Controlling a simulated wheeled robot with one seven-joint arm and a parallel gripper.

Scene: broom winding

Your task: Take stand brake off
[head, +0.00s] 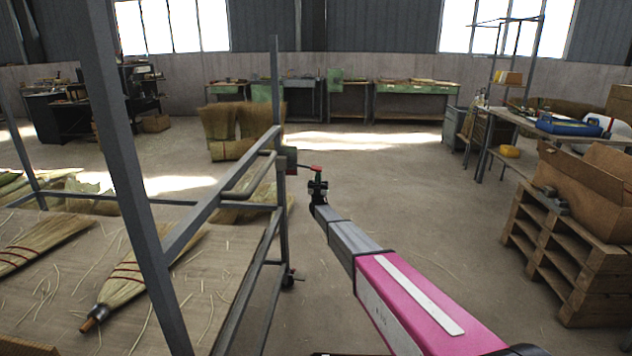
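The stand is a grey metal frame (190,232) with a flat shelf, filling the left of the head view. A small box (290,158) sits on its far right post, with a thin lever ending in a red tip (316,168) pointing right. I cannot tell for sure whether this lever is the brake. A dark caster (289,279) shows at the foot of that post. My gripper (318,184) is small and dark at the far end of my arm, just below the red tip. I cannot tell whether they touch or whether the fingers are open.
Brooms (128,277) and loose straw lie on the stand's shelf. Straw bundles (232,132) stand behind it. A wooden pallet stack (560,262) with a cardboard box (588,184) is at the right. The floor between the stand and pallets is clear.

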